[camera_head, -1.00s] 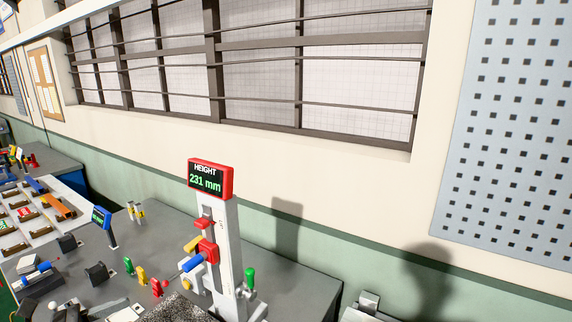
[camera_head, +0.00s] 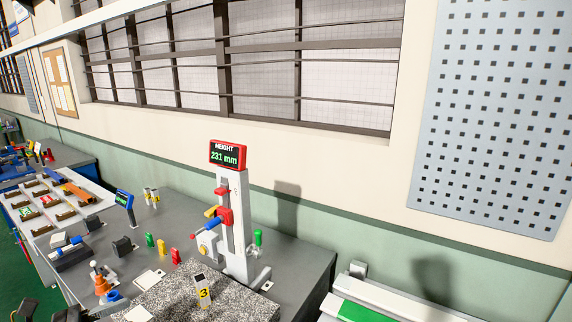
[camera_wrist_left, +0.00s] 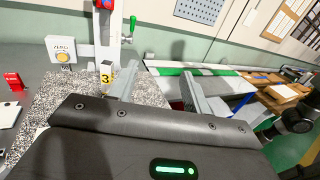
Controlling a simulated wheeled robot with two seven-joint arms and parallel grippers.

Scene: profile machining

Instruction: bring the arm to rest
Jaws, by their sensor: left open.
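My left gripper (camera_wrist_left: 160,78) is open in the left wrist view, with its two grey fingers apart and nothing held between them. Its fingers reach over the right part of the speckled granite plate (camera_head: 235,304). A block marked 3 (camera_head: 203,292) stands on that plate, and in the left wrist view (camera_wrist_left: 106,77) it is just left of the left finger, apart from it in the picture. My right gripper cannot be made out in either view.
The height gauge (camera_head: 232,230) with a red-framed display reading 231 mm stands behind the plate. Green, yellow and red pieces (camera_head: 162,247) stand left of it. A white and green machine bed (camera_head: 375,308) lies right.

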